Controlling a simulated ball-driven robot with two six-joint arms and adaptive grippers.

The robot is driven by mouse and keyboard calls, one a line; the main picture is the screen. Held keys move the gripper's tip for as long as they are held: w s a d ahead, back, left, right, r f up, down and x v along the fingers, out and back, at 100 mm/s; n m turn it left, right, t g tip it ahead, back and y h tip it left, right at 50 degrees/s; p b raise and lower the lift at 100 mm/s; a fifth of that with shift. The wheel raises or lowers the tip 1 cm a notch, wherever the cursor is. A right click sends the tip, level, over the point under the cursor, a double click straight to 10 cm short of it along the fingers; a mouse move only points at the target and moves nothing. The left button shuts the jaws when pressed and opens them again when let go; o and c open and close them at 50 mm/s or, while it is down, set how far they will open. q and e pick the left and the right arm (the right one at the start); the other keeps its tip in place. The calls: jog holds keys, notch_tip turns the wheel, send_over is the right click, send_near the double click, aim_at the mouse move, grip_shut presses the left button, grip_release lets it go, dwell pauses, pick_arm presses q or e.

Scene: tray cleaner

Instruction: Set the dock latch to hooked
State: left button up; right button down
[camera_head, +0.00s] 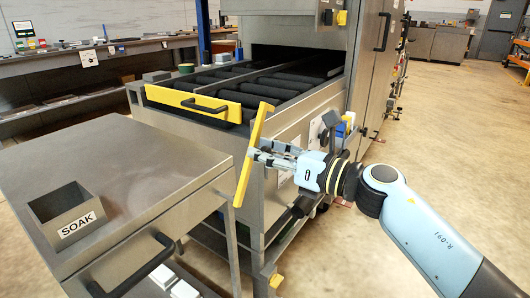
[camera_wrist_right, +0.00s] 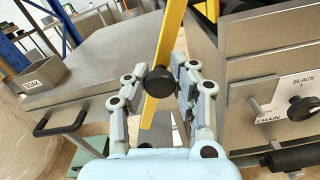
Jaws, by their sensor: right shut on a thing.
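The dock latch is a long yellow bar (camera_head: 242,180) with a black knob (camera_wrist_right: 159,81) on it. In the head view it stands steeply tilted, its upper end leaning right, in front of the gap between the steel cart and the machine. My right gripper (camera_head: 256,153) reaches it from the right. In the right wrist view its fingers (camera_wrist_right: 158,92) close on the black knob, with the yellow bar running behind it. What the lower end of the bar touches is hard to tell. My left gripper is not in view.
The steel cart (camera_head: 130,165) carries a SOAK bin (camera_head: 68,216) and a black handle (camera_head: 135,270). The machine's conveyor has a yellow front bar (camera_head: 190,102) with a black handle. A CHAIN/SLACK knob (camera_wrist_right: 302,108) sits on the machine's side, right of my gripper. Open floor lies to the right.

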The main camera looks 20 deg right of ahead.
jog(key=shift+w+d, duration=0.1)
dwell(0.4)
jog(key=w+d+f+m+b, duration=0.1)
jog(key=w+d+f+m, duration=0.2)
jog(key=f+m, duration=0.6)
jog(key=shift+w+d+f+m, duration=0.35)
jog(key=shift+d+m, duration=0.35)
jog(key=shift+m, duration=1)
jog(key=shift+f, duration=0.1)
jog(key=c, duration=1)
grip_release()
jog(key=shift+c, duration=0.2)
jog(key=shift+s, duration=0.1)
